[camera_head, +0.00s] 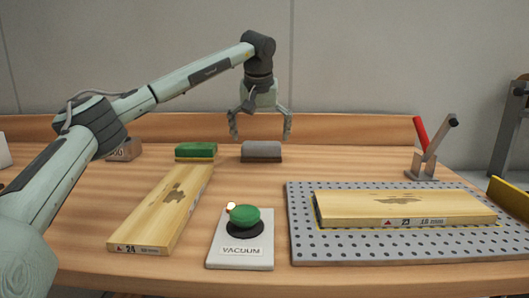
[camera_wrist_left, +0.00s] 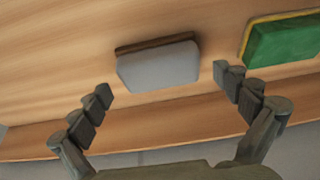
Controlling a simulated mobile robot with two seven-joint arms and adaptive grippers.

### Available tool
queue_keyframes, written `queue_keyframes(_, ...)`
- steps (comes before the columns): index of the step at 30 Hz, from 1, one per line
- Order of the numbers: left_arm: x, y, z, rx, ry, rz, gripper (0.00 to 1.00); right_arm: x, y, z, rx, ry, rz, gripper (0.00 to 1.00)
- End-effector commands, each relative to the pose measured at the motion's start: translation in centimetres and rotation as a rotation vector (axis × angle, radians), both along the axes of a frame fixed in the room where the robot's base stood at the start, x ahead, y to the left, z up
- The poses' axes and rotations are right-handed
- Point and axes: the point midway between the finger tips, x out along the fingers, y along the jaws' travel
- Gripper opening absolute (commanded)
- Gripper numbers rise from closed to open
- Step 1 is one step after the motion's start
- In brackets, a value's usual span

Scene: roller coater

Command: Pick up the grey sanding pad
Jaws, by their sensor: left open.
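The grey sanding pad (camera_head: 261,151) lies on the wooden table towards the back, near the raised back edge. It has a darker base strip along one side. My left gripper (camera_head: 260,136) hangs above it, pointing down, with its fingers spread and nothing between them. In the left wrist view the grey sanding pad (camera_wrist_left: 158,66) shows whole, ahead of and between the fingertips of my left gripper (camera_wrist_left: 165,82), apart from them. My right gripper is in neither view.
A green pad (camera_head: 196,151) lies just left of the grey one. A wooden board (camera_head: 165,208) and a vacuum button plate (camera_head: 240,256) are nearer. A perforated plate (camera_head: 300,220) carries another board (camera_head: 400,207). A red-handled clamp (camera_head: 421,134) stands behind. A block (camera_head: 124,150) sits far left.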

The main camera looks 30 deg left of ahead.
Motion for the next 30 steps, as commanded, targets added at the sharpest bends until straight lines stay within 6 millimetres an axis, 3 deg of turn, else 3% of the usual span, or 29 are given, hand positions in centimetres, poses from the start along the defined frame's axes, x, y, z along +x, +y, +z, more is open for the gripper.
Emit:
queue_keyframes(9, 1.9, 1.0, -3.6, 0.000, 0.000, 0.001, 1.00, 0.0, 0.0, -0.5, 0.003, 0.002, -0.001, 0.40)
queue_keyframes(17, 2.1, 1.1, -4.0, -0.001, -0.002, 0.000, 1.00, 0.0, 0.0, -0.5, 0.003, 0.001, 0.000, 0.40)
queue_keyframes(27, 2.0, 1.1, -3.9, -0.001, -0.002, 0.001, 0.61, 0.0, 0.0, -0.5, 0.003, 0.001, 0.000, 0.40)
queue_keyframes(30, 2.0, 1.1, -3.9, -0.001, -0.003, 0.000, 0.61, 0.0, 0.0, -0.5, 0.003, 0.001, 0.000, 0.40)
